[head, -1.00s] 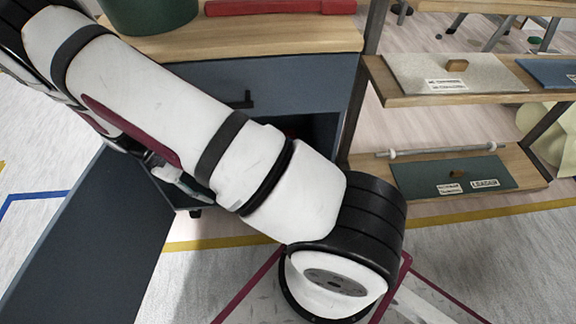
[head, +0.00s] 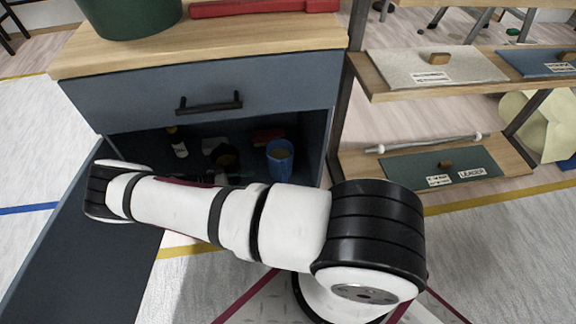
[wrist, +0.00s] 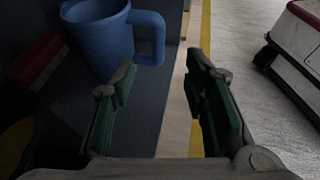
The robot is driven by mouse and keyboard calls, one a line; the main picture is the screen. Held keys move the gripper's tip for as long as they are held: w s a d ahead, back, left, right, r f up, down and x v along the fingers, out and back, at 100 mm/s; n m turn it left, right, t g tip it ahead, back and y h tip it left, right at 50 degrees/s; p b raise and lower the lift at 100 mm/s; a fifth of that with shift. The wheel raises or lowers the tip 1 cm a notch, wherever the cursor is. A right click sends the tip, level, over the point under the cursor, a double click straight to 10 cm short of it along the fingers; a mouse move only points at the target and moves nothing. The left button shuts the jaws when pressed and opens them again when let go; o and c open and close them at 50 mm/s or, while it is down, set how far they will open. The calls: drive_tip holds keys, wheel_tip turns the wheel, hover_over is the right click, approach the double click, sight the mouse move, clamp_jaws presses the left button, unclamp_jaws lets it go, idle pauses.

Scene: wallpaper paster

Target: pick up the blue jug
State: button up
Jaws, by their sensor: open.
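The blue jug (head: 279,160) stands inside the open lower compartment of the cabinet, near its right side, in the head view. In the wrist view the blue jug (wrist: 98,38) is at the upper left, with its handle (wrist: 150,38) pointing right. My gripper (wrist: 160,75) is open and empty. The jug lies ahead of the left finger, and its handle is ahead of the space between the fingers. The jug appears apart from both fingers. My gripper is hidden in the head view.
The cabinet (head: 140,98) has its door (head: 75,245) swung open to the left. A bottle (head: 178,145) and a red item (head: 268,135) are also inside. A shelf rack (head: 380,85) stands to the right. The wrist view shows a red thing (wrist: 38,62) left of the jug.

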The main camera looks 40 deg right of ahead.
drive_tip(key=b, duration=0.2)
approach(285, 177)
drive_tip(key=d+f, duration=0.4)
drive_tip(key=shift+s+b+x, duration=0.2)
drive_tip(key=shift+b+x, duration=1.2)
drive_tip(key=shift+x, duration=1.65)
drive_tip(key=shift+r, duration=0.25)
clamp_jaws()
